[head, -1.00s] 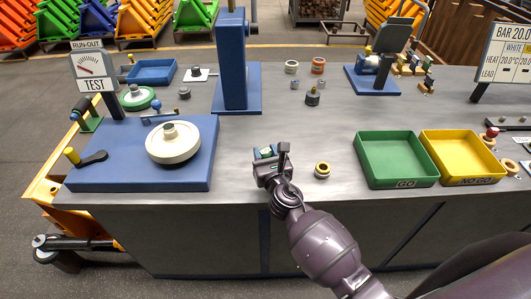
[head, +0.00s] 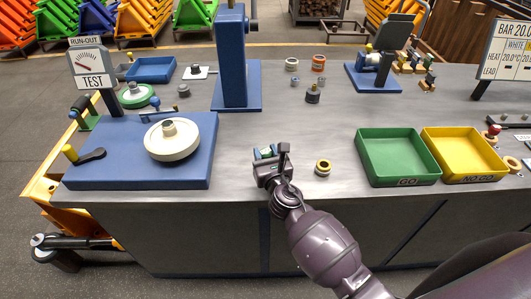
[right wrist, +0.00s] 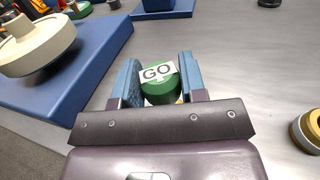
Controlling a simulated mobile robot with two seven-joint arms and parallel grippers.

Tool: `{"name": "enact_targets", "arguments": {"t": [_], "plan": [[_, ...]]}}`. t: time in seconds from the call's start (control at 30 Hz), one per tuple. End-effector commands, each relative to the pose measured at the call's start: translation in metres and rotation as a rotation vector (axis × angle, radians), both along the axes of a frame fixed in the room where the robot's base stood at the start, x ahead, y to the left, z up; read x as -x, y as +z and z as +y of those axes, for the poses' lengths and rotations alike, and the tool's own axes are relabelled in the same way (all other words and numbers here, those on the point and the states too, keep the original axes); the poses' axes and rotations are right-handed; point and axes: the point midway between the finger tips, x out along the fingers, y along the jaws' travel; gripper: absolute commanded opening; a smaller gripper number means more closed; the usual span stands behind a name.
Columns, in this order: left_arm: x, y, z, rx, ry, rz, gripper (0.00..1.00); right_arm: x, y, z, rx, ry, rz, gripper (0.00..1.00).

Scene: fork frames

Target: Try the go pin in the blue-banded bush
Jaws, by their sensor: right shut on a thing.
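My right gripper (head: 268,153) is shut on the go pin, whose green head with a white GO label (right wrist: 158,80) shows between the fingers in the right wrist view. The pin's lower end is hidden; a sliver of yellow shows beside the head. The gripper is low over the front edge of the bench. A brass-coloured bush (head: 323,167) stands just right of it, apart, and also shows at the right of the wrist view (right wrist: 307,130). I cannot make out a blue band on it. My left gripper is not in view.
A green GO tray (head: 398,182) and a yellow NO GO tray (head: 468,179) stand to the right. A blue base with a cream disc (head: 172,140) is at left, near the gripper. A blue column (head: 232,60) stands behind. Small rings (head: 318,64) sit further back.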

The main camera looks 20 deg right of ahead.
Motion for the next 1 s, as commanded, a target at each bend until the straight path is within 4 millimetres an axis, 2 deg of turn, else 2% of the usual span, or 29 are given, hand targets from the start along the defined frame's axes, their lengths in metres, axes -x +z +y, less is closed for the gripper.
{"name": "enact_targets", "arguments": {"t": [1.0], "plan": [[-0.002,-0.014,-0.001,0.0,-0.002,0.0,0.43,0.0,-0.016,0.0,0.001,0.0,-0.001,0.12]]}}
